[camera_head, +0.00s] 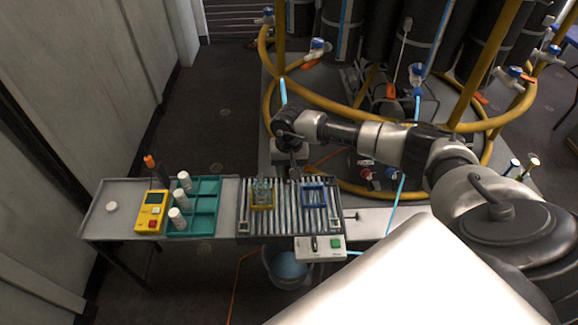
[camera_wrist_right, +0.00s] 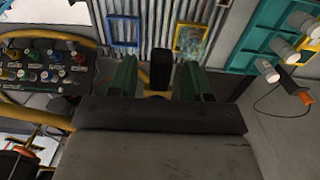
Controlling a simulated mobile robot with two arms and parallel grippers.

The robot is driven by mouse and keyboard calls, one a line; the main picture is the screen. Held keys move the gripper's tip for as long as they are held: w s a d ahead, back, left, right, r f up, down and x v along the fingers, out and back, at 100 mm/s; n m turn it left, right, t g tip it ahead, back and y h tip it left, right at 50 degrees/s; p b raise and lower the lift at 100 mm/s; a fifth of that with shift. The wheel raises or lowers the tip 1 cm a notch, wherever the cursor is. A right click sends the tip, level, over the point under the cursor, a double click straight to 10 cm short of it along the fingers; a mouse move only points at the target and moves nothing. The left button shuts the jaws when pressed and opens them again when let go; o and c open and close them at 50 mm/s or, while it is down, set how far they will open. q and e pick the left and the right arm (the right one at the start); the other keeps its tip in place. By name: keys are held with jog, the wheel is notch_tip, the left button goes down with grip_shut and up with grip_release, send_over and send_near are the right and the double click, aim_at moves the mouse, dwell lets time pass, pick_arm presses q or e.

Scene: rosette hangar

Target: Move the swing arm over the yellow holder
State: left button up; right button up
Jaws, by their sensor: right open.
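The yellow holder (camera_head: 263,206) sits on the ribbed metal bed, with clear glassware in it. It also shows in the right wrist view (camera_wrist_right: 184,48). My right gripper (camera_head: 294,174) is at the back edge of the bed, behind and right of the yellow holder. In the right wrist view its two green fingers (camera_wrist_right: 159,80) are apart. A black grip with a yellow part below it (camera_wrist_right: 160,68) stands between them; it looks like the swing arm's handle. I cannot tell if the fingers touch it. The rest of the swing arm is hidden or unclear. My left gripper is not seen.
A blue holder (camera_head: 314,196) stands right of the yellow one on the ribbed bed (camera_head: 287,222). A teal rack (camera_head: 205,218) with white bottles and a yellow device (camera_head: 151,211) are to the left. A control box (camera_head: 320,248) is in front. Yellow pipes (camera_head: 330,104) rise behind.

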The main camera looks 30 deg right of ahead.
grip_shut()
jog(key=shift+w+a, duration=0.1)
jog(key=w+a+m+b, duration=0.7)
jog(key=w+m+b, duration=0.2)
jog(key=w+b, duration=0.2)
jog(key=shift+w+a+b, duration=0.15)
jog(key=shift+a+b, duration=0.15)
jog(key=shift+b, duration=0.7)
jog(key=shift+r+m, duration=0.15)
jog(key=shift+m, duration=0.15)
grip_release()
